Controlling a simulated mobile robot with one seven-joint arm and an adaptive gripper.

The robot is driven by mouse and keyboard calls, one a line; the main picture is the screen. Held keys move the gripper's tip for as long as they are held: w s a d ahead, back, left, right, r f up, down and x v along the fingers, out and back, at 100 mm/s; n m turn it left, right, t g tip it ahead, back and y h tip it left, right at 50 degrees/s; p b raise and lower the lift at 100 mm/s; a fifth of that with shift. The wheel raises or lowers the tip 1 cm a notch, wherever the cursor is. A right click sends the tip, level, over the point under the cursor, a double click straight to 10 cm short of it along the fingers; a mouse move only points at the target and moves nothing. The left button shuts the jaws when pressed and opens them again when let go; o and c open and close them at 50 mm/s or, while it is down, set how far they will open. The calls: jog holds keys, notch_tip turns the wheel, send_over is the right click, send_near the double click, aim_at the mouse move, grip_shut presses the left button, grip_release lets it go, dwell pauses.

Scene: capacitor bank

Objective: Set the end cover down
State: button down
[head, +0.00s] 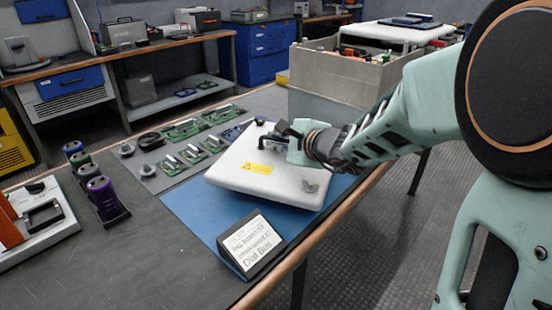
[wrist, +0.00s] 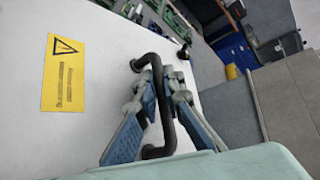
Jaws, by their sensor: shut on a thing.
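The end cover (head: 240,184) is a white slab with a yellow warning label, at the middle of the head view over a blue mat (head: 200,222). It is slightly tilted; I cannot tell whether it touches the mat. My gripper (head: 290,133) is shut on the black handle of the cover. In the wrist view the cover (wrist: 95,110) fills the left side, and my gripper (wrist: 165,115) has its fingers on either side of the black bar handle. The mat under the cover is mostly hidden.
A sign (head: 252,245) stands at the mat's front edge. Green circuit boards (head: 182,129) lie behind and left of the cover. Several dark cylinders (head: 102,195) stand at the left. A grey crate (head: 345,78) stands at the back right. The bench's front edge runs close by the mat.

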aim_at(280, 155)
jog(key=shift+f+b, duration=0.8)
jog(key=shift+f, duration=1.4)
jog(key=shift+f, duration=0.15)
jog(key=c, duration=2)
grip_release()
jog(key=shift+c, duration=0.2)
jog(key=shift+s+r, duration=0.1)
jog(key=shift+r, duration=0.1)
jog(key=p+v, duration=0.2)
jog(key=v, duration=0.8)
jog(key=shift+s+d+r+p, duration=0.1)
jog(key=shift+s+d+p, duration=0.05)
jog(key=shift+p, duration=0.25)
jog(key=shift+s+d+r, duration=0.15)
jog(key=shift+s+d, duration=0.25)
jog(key=shift+s, duration=0.2)
